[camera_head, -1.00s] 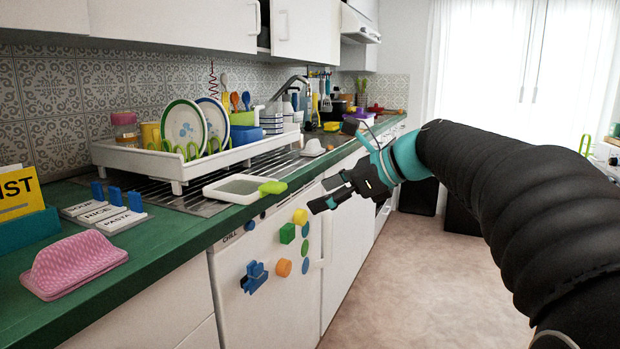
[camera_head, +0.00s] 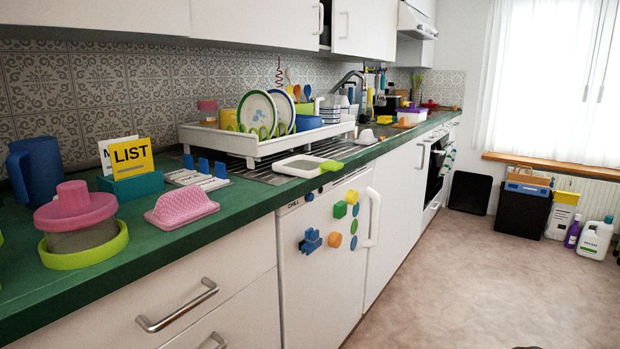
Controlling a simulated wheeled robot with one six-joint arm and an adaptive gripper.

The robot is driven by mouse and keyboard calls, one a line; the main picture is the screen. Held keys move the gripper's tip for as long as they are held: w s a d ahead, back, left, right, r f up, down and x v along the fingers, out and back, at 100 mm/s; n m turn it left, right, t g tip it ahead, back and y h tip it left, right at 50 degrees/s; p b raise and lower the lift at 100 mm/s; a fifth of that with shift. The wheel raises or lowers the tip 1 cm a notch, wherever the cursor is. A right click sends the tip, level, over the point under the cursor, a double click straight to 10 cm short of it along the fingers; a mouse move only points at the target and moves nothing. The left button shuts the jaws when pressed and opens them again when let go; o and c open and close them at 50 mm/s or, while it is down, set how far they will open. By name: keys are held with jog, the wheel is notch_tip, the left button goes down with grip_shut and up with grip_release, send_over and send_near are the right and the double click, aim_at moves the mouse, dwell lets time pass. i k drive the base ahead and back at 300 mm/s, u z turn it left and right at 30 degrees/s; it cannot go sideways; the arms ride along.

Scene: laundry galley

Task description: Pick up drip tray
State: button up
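A shallow white tray (camera_head: 300,166) with a grey inside and a bright green handle (camera_head: 331,166) lies on the green counter's front part. It is the thing that best fits the drip tray, though the view does not confirm the name. Its handle points right, near the counter's front edge, above the white fridge front. Nothing stands on it. My gripper is out of the picture, so its opening cannot be seen.
A white dish rack (camera_head: 262,146) with plates stands just behind the tray. Label blocks (camera_head: 196,178), a pink ribbed object (camera_head: 181,208) and a pink-lidded container (camera_head: 80,216) stand to the left. Magnets (camera_head: 340,210) stick on the fridge. The floor (camera_head: 450,270) in front is clear.

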aim_at(304, 165)
jog(key=u, duration=0.95)
jog(key=i, duration=0.7)
jog(key=z, duration=0.3)
